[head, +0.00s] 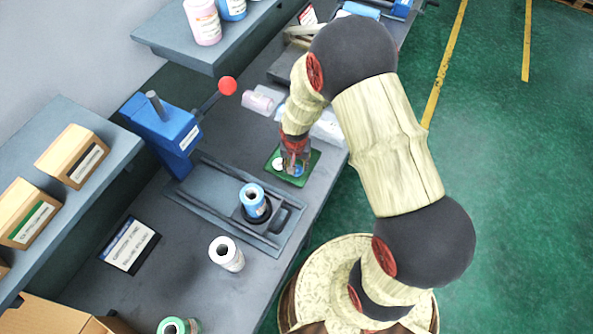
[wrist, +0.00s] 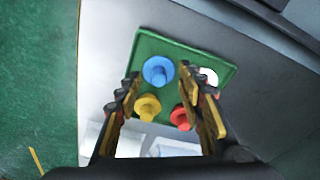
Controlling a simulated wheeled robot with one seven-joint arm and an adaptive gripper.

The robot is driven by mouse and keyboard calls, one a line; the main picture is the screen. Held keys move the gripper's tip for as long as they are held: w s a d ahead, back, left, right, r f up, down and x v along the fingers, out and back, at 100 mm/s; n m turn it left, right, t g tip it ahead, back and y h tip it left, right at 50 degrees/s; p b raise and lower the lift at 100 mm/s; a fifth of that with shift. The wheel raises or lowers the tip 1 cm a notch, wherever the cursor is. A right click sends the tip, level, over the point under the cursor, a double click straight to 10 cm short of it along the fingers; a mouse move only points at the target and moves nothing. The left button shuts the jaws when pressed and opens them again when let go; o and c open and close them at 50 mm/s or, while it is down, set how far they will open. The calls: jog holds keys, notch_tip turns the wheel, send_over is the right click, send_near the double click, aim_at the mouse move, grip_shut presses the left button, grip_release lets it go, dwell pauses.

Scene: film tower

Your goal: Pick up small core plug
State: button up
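A green square tray (head: 307,176) lies on the bench below my gripper (head: 294,155). In the wrist view the tray (wrist: 222,68) holds a blue plug (wrist: 158,70), a yellow plug (wrist: 148,106), a red plug (wrist: 182,116) and a white round piece (wrist: 209,76). The red one looks smallest, but no label shows which is the small core plug. My gripper (wrist: 160,77) is open above the tray, its fingers either side of the blue and yellow plugs. The right finger partly covers the red plug and white piece. I see nothing held.
A blue press with a red-knobbed lever (head: 228,86) stands left of the tray. A blue-labelled roll (head: 254,200) and a white roll (head: 226,254) stand nearer. A clear bag (head: 262,100) lies behind. Green floor is open at right.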

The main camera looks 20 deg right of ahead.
jog(key=f, duration=0.3)
jog(key=shift+w+d+f, duration=0.1)
jog(key=shift+w+d, duration=0.05)
jog(key=shift+w, duration=0.05)
jog(key=c, duration=0.3)
jog(key=shift+c, duration=1.1)
